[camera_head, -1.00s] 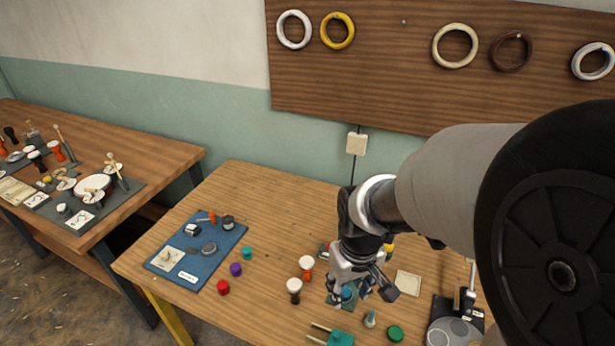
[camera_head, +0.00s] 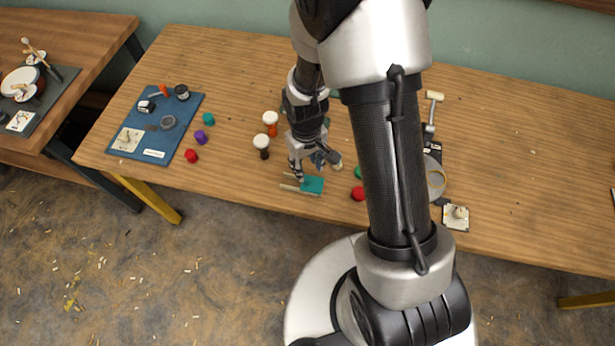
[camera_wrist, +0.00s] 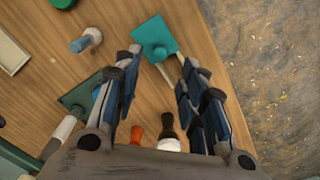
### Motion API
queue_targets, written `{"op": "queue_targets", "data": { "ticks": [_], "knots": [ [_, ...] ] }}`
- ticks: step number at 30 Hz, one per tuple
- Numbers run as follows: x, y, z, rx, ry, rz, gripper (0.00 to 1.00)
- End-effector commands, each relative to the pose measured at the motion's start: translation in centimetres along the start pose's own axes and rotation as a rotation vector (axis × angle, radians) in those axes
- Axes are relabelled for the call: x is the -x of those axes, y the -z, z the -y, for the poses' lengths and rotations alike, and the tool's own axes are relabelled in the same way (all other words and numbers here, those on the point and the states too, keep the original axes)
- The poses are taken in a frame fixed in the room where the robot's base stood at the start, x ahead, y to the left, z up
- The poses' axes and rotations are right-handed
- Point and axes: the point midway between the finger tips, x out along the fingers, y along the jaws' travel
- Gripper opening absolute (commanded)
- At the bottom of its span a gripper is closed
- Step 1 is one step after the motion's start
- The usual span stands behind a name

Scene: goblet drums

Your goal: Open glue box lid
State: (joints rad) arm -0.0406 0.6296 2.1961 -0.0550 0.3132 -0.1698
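No thing is clearly marked as the glue box, so I cannot tell which one it is. A teal square piece with a round knob (camera_wrist: 155,40) lies beyond my fingertips in the wrist view. In the head view it is the teal piece (camera_head: 313,185) with pale rods near the table's front edge. My gripper (camera_head: 313,168) is just above and behind it. In the wrist view my gripper (camera_wrist: 160,62) is open, its fingers apart with nothing held between them. A green plate (camera_wrist: 78,98) is partly hidden by the left finger. Contact with the teal piece cannot be judged.
Small goblet drums (camera_head: 261,145) stand left of my gripper. A blue board (camera_head: 185,137) with small parts lies further left, beside loose red, purple and teal pieces. A red piece (camera_head: 358,193) lies to the right.

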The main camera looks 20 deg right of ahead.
Motion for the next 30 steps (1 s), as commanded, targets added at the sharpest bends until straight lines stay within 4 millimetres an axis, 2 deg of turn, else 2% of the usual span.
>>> {"op": "queue_targets", "data": {
  "ticks": [1, 6, 12, 23, 30],
  "knots": [
    [-1.5, -0.1, 0.0, 0.0, 0.001, 0.004, 0.38],
    [-4.5, -0.1, 0.0, -0.001, 0.001, 0.002, 0.38],
    [-6.4, 0.0, 0.0, -0.001, 0.0, 0.0, 0.38],
    [-6.7, 0.0, 0.0, -0.001, 0.0, -0.001, 0.38],
    [-6.7, 0.0, 0.0, -0.001, 0.0, -0.001, 0.22]
  ]
}}
